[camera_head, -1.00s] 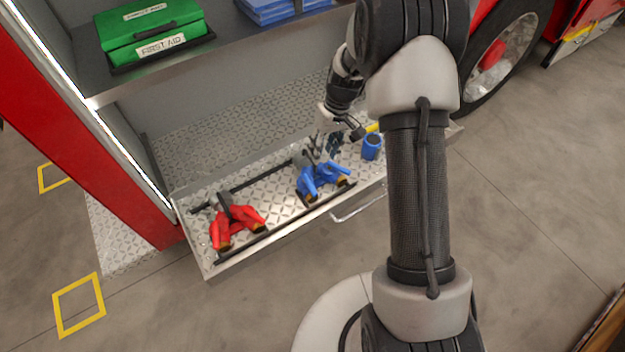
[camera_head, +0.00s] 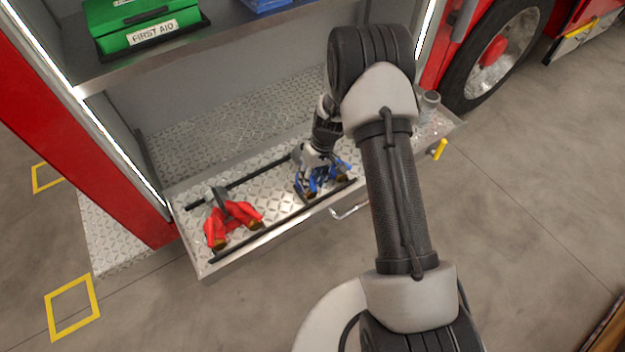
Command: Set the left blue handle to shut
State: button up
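A blue two-legged fitting (camera_head: 306,188) with dark brown ends lies in the open drawer, in the middle of its front part. Its blue handles are small and largely covered by my gripper, so I cannot tell their positions. My gripper (camera_head: 318,170) is right over the blue fitting, with its fingers low among the blue parts. Whether it touches a handle, and whether its fingers are open or shut, cannot be made out.
A red two-legged fitting (camera_head: 232,222) lies to the left in the same metal drawer (camera_head: 283,228). A green first aid box (camera_head: 145,25) stands on the shelf above. A yellow handle (camera_head: 439,149) and a grey fitting (camera_head: 429,102) show right of my arm. A wheel stands behind.

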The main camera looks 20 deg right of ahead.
jog(key=shift+c, duration=0.2)
grip_shut()
dwell(0.3)
dwell(0.3)
